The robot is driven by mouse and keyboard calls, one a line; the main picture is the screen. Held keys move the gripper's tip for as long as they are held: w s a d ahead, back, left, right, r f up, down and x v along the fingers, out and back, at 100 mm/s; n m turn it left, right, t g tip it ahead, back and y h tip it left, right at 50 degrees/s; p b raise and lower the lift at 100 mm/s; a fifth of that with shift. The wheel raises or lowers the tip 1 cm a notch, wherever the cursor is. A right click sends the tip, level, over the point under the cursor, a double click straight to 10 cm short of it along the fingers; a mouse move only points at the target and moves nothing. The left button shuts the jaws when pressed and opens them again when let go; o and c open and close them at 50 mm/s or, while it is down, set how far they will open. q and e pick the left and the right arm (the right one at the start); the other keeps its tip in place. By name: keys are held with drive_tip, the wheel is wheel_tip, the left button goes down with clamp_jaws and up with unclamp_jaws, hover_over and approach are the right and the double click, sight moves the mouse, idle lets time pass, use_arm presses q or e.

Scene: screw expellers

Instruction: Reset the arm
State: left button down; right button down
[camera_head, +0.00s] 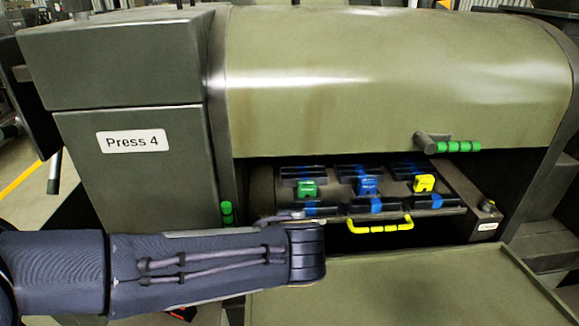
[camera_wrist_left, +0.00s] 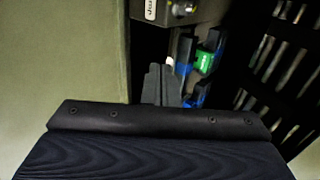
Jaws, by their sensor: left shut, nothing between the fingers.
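My left arm comes in from the left in the head view, in front of the grey press marked "Press 4" (camera_head: 135,141). The left gripper shows in the left wrist view (camera_wrist_left: 160,84) with its fingers shut and empty. It is near the pulled-out tray (camera_head: 455,207), but I cannot tell whether it touches it. The tray carries a green block (camera_head: 307,188), a blue block (camera_head: 368,186) and a yellow block (camera_head: 423,183). The green block also shows in the left wrist view (camera_wrist_left: 204,61). My right gripper is not in view.
A yellow handle (camera_head: 380,227) is on the tray's front. A lever with a green grip (camera_head: 456,147) sticks out above the tray's right side. A flat olive panel (camera_head: 420,285) lies below and in front. Yellow floor marking (camera_head: 22,178) shows at far left.

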use_arm(q)
drive_tip(key=s+a+f+n+g, duration=0.1)
drive_tip(key=s+a+n+g, duration=0.1)
drive_tip(key=s+a+n, duration=0.5)
drive_tip(key=s+a+f+n+g, duration=0.2)
drive_tip(key=a, duration=1)
drive_tip(key=s+a+f+n+h, duration=0.1)
drive_tip(key=s+n+h, duration=0.3)
drive_tip(key=s+n, duration=0.5)
drive_tip(key=shift+s+a+f+n, duration=0.25)
drive_tip(key=shift+s+f, duration=0.4)
drive_tip(key=shift+s, duration=1.05)
drive_tip(key=shift+d, duration=0.1)
